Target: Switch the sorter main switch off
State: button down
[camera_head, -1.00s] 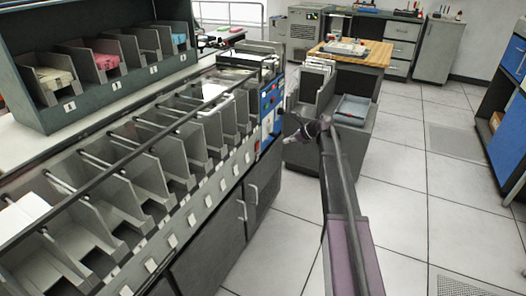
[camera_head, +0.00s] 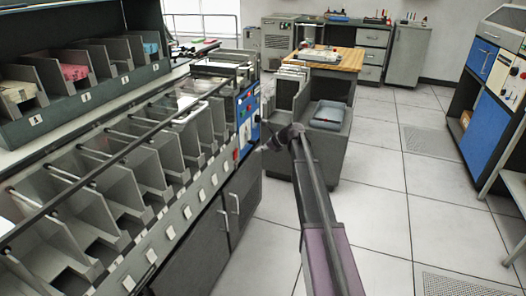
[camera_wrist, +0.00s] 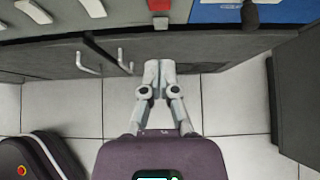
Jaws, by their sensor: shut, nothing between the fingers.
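The sorter (camera_head: 190,200) is the long grey machine with a row of card pockets on the left. A blue control panel (camera_head: 248,117) with small controls is on its far end. In the wrist view, the blue panel (camera_wrist: 285,14) is at the top edge, with a dark knob or lever (camera_wrist: 250,15) on it. A red button (camera_wrist: 159,5) is left of it on the grey front. I cannot tell which control is the main switch. My gripper (camera_wrist: 159,72) is shut and empty, in front of the sorter's lower front and apart from the controls. In the head view, my gripper (camera_head: 268,143) is beside the panel.
Dark cabinet doors with handles (camera_wrist: 88,66) are under the sorter. A grey cart (camera_head: 318,155) with a tray (camera_head: 329,115) stands just beyond my arm. A wooden-topped table (camera_head: 345,58) is behind it. A blue-panelled machine (camera_head: 485,120) stands at right. The tiled floor between is clear.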

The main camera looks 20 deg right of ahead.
aim_at(236, 156)
jog(key=b+x, duration=0.1)
jog(key=x, duration=0.1)
jog(key=r+b+x, duration=0.1)
jog(key=x, duration=0.2)
jog(key=a+b+x, duration=0.1)
jog(key=x, duration=0.2)
jog(key=shift+w+a+r, duration=0.1)
jog(key=shift+w+a, duration=0.05)
jog(key=shift+w, duration=0.3)
jog(key=shift+w+a, duration=0.35)
jog(key=shift+a, duration=0.2)
jog(key=shift+d, duration=0.1)
